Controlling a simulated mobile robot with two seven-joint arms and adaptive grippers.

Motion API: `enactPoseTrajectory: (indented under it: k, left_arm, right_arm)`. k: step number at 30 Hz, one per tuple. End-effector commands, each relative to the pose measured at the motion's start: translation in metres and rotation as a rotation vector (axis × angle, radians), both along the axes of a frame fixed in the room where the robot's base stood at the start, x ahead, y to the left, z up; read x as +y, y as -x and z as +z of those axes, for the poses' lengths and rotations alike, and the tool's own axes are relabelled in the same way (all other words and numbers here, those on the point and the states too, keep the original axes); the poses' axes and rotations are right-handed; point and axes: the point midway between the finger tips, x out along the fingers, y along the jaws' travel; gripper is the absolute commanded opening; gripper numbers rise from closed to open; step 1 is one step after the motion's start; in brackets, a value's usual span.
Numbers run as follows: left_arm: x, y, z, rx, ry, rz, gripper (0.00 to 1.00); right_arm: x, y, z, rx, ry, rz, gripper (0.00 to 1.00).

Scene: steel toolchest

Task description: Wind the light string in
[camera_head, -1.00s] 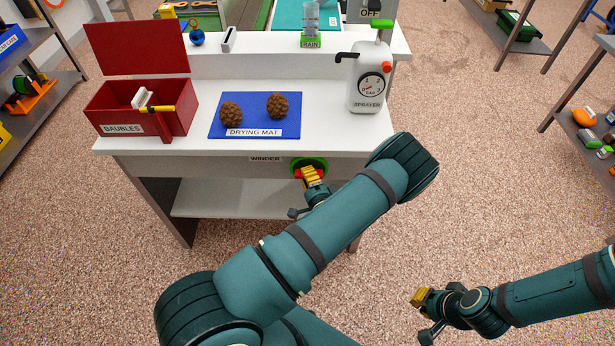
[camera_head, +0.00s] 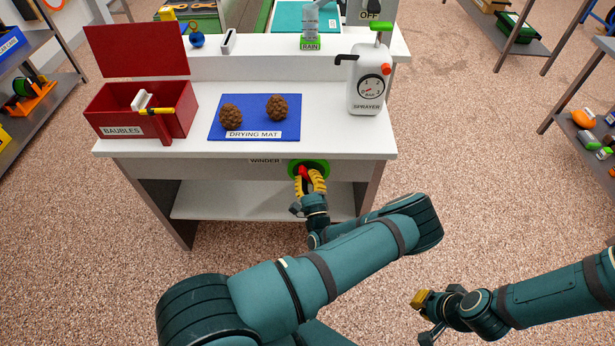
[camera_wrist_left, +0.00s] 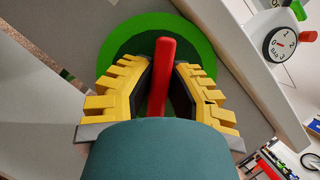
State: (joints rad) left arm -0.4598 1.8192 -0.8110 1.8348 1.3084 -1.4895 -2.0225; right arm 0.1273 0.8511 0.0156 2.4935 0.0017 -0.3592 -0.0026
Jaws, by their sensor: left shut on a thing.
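The winder is a green disc (camera_head: 321,165) with a red handle (camera_head: 303,171) on the front of the workbench, beside the WINDER label (camera_head: 265,160). My left gripper (camera_head: 311,180) is at the winder, its yellow fingers shut on the red handle. In the left wrist view the red handle (camera_wrist_left: 161,75) stands between the two fingers, with the green disc (camera_wrist_left: 118,50) behind it. I cannot make out the light string in either view. My right gripper (camera_head: 421,302) is low at the right, away from the bench; its finger opening is unclear.
On the bench top (camera_head: 340,140) are a red BAUBLES box (camera_head: 120,115), a blue drying mat (camera_head: 255,108) with two brown cones (camera_head: 276,107), and a white sprayer (camera_head: 369,85). A lower shelf (camera_head: 225,200) lies under the winder. Open floor is at the right.

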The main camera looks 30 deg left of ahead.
Motion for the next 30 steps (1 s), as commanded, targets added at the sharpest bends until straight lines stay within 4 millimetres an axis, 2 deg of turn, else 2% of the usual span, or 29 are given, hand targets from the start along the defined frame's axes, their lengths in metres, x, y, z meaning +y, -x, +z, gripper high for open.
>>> enactPoseTrajectory:
  k: [15, 30]
  left_arm:
    - [-0.0016, -0.002, 0.0035, 0.229, -0.386, -0.001, 0.0]
    - [-0.0023, -0.0023, 0.0035, 0.325, -0.541, 0.001, 0.0]
  right_arm:
    - [0.0, 0.0, 0.0002, 0.0, 0.0, 0.0, 0.0]
    - [0.0, -0.0001, 0.0002, 0.0, 0.0, 0.0, 0.0]
